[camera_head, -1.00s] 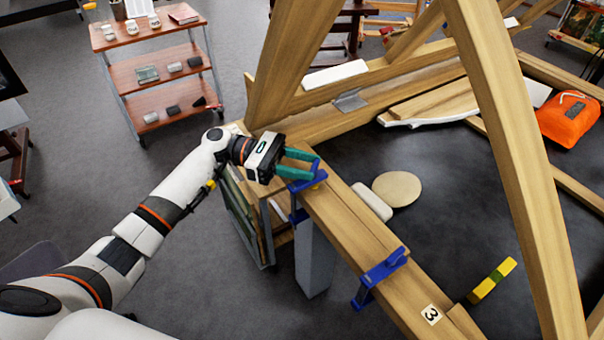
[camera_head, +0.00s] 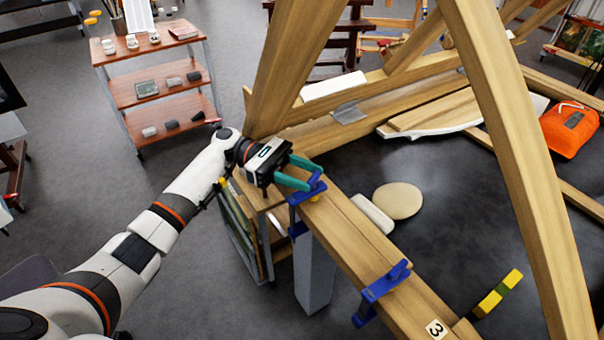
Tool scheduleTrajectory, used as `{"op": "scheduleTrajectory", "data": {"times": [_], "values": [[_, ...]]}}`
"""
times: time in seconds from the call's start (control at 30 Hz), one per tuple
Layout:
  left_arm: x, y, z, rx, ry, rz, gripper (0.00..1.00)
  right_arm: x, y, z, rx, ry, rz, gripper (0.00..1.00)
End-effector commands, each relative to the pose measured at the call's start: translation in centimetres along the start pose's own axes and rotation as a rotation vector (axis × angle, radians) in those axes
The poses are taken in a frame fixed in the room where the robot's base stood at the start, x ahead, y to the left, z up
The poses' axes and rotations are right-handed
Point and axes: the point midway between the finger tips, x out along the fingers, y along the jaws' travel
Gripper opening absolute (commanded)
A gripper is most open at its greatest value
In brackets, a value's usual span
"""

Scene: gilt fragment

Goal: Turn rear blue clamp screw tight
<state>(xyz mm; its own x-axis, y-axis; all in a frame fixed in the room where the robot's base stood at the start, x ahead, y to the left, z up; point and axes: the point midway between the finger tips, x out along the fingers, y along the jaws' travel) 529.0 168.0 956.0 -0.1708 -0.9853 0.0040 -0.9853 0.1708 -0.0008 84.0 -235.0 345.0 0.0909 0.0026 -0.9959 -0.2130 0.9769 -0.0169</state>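The rear blue clamp (camera_head: 298,199) sits on the far end of the wooden beam (camera_head: 345,235). A second blue clamp (camera_head: 380,283) grips the beam nearer to me. My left gripper (camera_head: 316,178) reaches in from the left, with its teal fingers at the top of the rear clamp. A gap shows between the fingers, and their tips lie around or just beside the clamp's screw end. The fingers partly hide the screw, so I cannot tell whether they touch it. My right gripper is out of view.
Large slanting timbers (camera_head: 510,150) rise behind and right of the beam. A white block (camera_head: 372,213) and a round pale disc (camera_head: 398,200) lie beside it. A yellow-green bar (camera_head: 498,293) and an orange bag (camera_head: 570,130) lie to the right. A shelf cart (camera_head: 150,72) stands back left.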

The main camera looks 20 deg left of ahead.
Motion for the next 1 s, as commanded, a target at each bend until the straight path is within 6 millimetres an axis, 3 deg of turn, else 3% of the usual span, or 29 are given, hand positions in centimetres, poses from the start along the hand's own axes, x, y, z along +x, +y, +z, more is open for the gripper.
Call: {"op": "scheduleTrajectory", "data": {"times": [0.1, 0.53, 1.0], "values": [[0.0, 0.0, 0.0, 0.0, -0.001, 0.0, 0.6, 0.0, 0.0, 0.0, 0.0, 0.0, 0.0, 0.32], [-0.1, 0.3, -0.1, -0.002, -0.004, -0.055, 0.6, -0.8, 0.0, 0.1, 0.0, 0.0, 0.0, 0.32], [0.4, 1.5, -0.4, -0.004, -0.004, -0.513, 0.6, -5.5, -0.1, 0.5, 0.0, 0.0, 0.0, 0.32]]}}
